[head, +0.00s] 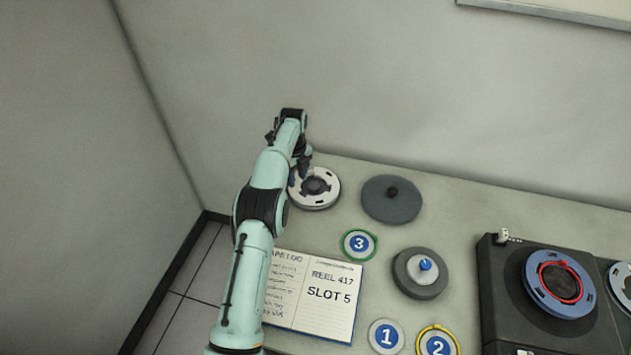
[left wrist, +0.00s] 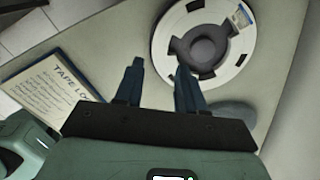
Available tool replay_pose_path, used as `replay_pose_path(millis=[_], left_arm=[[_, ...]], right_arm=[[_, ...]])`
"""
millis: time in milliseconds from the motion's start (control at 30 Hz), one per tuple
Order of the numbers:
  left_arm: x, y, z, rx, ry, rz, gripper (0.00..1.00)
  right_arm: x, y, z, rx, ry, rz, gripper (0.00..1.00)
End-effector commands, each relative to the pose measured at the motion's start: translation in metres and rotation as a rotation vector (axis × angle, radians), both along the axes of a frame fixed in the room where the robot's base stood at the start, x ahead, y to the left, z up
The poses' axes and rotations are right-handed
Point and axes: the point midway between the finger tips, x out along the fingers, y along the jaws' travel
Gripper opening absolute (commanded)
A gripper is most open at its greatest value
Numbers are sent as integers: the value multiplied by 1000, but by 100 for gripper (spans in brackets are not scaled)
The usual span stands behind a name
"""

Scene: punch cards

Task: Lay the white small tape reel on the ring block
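A white tape reel (head: 327,200) with a dark hub lies flat near the table's back left corner. It also shows in the left wrist view (left wrist: 238,62), with a small label on its rim. My left gripper (head: 298,175) is over the reel's left side, pointing down. In the wrist view its fingers (left wrist: 160,66) are apart, one outside the rim and one over it near the hub; contact cannot be told. A dark grey round block (head: 408,283) with a pale middle and blue knob stands right of the notebook. I cannot tell for sure whether it is the ring block. My right gripper is not in view.
A grey disc (head: 392,208) with a dark knob lies right of the reel. Numbered discs 3 (head: 359,244), 1 (head: 385,336) and 2 (head: 438,345) lie nearby. An open notebook (head: 320,315) lies at front left. A black tape machine (head: 500,300) with a blue reel (head: 540,290) stands right.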

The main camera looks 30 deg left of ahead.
Motion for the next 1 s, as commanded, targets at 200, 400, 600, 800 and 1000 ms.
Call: replay_pose_path(millis=[200,400,600,800,1000], left_arm=[[-2,1,-7,1,3,1,39],[-3,0,-26,1,5,1,39],[-3,1,-50,1,5,1,39],[-2,1,-70,0,3,2,39],[-2,0,-85,-2,2,1,39]], right_arm=[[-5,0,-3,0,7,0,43],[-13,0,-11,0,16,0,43],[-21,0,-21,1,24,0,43],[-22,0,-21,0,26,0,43],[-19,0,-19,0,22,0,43]])
